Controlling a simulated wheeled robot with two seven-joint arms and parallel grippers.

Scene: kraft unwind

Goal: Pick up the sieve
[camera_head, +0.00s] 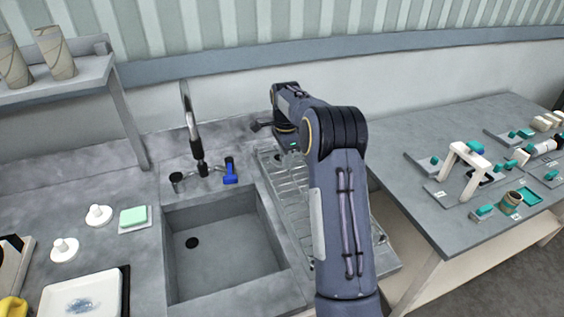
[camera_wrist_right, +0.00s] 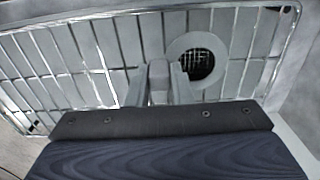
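In the right wrist view a round grey ring with a dark mesh centre, which looks like the sieve (camera_wrist_right: 177,57), lies against the wire drying rack. My right gripper (camera_wrist_right: 163,72) is just left of the mesh, very close to the ring. Its fingers overlap the ring's edge in the picture. I cannot tell whether they are open or shut, or whether they touch the sieve. In the head view my right arm reaches over the drying rack (camera_head: 280,190) right of the sink, and it hides the sieve. My left gripper is not in view.
The sink (camera_head: 225,245) is empty, with a tall faucet (camera_head: 196,140) behind it. A blue object (camera_head: 230,172) stands on its back edge. A green sponge (camera_head: 134,216) lies at left. A table (camera_head: 430,205) with several small items stands at right.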

